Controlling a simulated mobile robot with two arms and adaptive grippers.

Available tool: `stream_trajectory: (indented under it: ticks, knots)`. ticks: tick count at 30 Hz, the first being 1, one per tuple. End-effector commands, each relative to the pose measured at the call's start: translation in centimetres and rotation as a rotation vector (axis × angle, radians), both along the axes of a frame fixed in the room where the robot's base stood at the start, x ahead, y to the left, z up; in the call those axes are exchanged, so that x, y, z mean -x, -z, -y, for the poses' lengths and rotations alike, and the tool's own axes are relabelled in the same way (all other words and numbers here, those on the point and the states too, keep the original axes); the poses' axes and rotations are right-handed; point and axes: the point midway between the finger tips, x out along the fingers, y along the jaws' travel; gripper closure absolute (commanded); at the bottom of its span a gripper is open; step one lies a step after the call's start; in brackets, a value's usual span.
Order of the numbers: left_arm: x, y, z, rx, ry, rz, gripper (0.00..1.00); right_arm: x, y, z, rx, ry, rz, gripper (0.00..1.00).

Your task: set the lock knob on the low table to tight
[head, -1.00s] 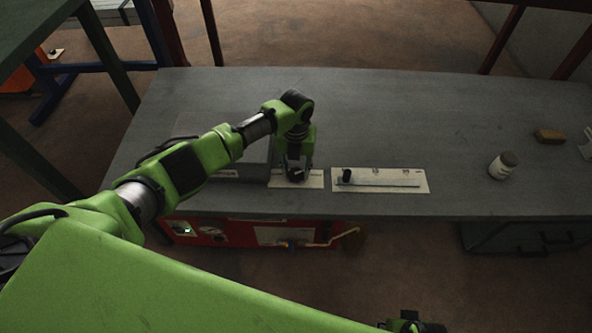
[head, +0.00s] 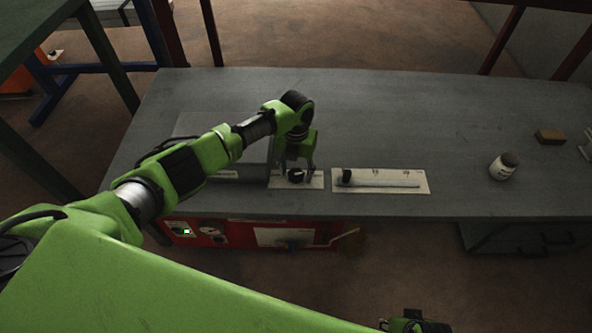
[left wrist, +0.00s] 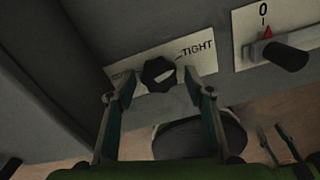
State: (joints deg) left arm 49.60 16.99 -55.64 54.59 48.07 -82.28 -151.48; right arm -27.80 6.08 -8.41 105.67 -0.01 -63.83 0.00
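The lock knob (left wrist: 158,73) is black with a pale pointer mark, on a white label plate (left wrist: 135,83) on the low table (head: 460,120). In the left wrist view its mark slants up and right, towards the printed word TIGHT. The knob also shows in the head view (head: 296,175). My left gripper (head: 296,168) is over the knob, fingers spread to either side with gaps; it also shows in the left wrist view (left wrist: 157,82). Its fingers hold nothing.
Right of the knob is a slider plate (head: 380,187) with a black slider handle (head: 346,175) near 0. A grey box (head: 235,160) stands left of the knob. A jar (head: 502,166) and a brown block (head: 549,136) stand farther right. The table's back middle is clear.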

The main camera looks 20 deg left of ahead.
Motion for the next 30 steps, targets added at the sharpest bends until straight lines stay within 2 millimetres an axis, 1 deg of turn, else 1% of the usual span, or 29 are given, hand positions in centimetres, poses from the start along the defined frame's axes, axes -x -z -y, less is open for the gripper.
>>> stream_trajectory:
  ticks: [10, 14, 17, 24, 27, 30]
  knots:
    - [-0.1, -0.1, -0.1, -0.001, -0.003, 0.003, 0.49, -0.2, 0.1, 0.3, 0.004, -0.001, 0.001, 0.60]
    - [-0.2, -1.2, -0.1, 0.000, -0.003, 0.005, 0.49, -0.1, 0.1, 0.2, 0.003, -0.001, 0.001, 0.60]
    - [-0.2, -3.0, -0.1, -0.001, -0.001, 0.008, 0.49, -0.1, 0.1, 0.1, 0.002, 0.000, -0.001, 0.60]
    - [-0.2, -8.2, 0.0, 0.000, -0.001, 0.007, 0.49, 0.0, 0.1, 0.0, 0.000, -0.001, -0.001, 0.60]
    - [-0.2, -9.9, 0.0, 0.000, -0.001, 0.005, 0.49, 0.0, 0.1, 0.0, 0.000, -0.001, -0.001, 0.60]
    - [-0.2, -11.1, 0.0, 0.000, -0.002, 0.004, 0.49, 0.0, 0.1, 0.0, 0.000, -0.001, -0.001, 0.60]
